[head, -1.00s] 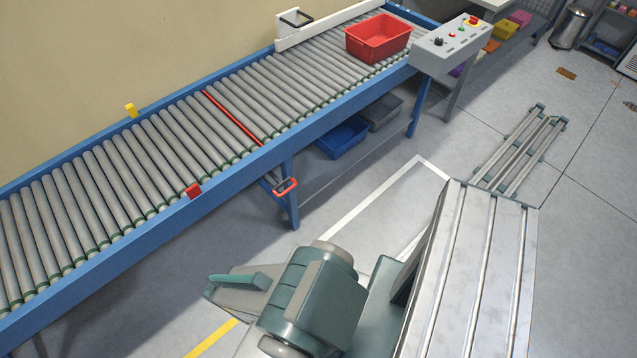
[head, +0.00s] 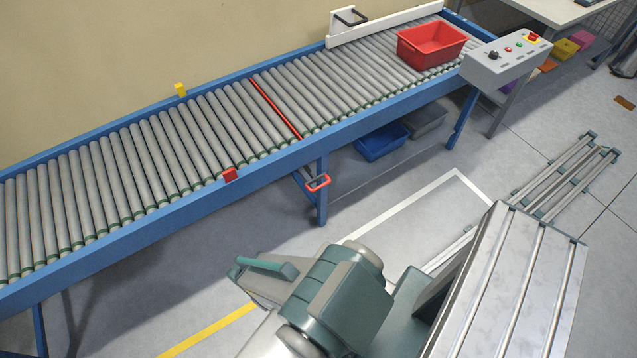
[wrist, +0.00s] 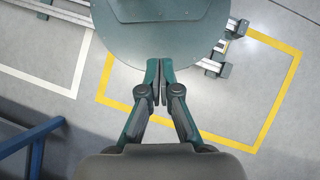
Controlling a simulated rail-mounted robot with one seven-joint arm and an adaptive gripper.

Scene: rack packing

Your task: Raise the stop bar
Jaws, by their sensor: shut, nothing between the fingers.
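The stop bar (head: 276,109) is a thin red bar lying across the roller conveyor (head: 150,225), about level with the rollers. A red loop handle (head: 318,183) sticks out below the conveyor's near side rail, close to a blue leg. My gripper (wrist: 157,98) is shut and empty in the wrist view, over bare grey floor marked with a yellow line. Neither the bar nor its handle shows in the wrist view. My arm is folded at the bottom of the head view, apart from the handle; the fingers cannot be made out there.
A red tub (head: 432,45) sits on the rollers at the far right end, by a grey control box (head: 507,58). A blue bin (head: 381,141) lies beneath the conveyor. A red block (head: 230,175) and a yellow block (head: 180,90) mark the side rails. Floor before the handle is clear.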

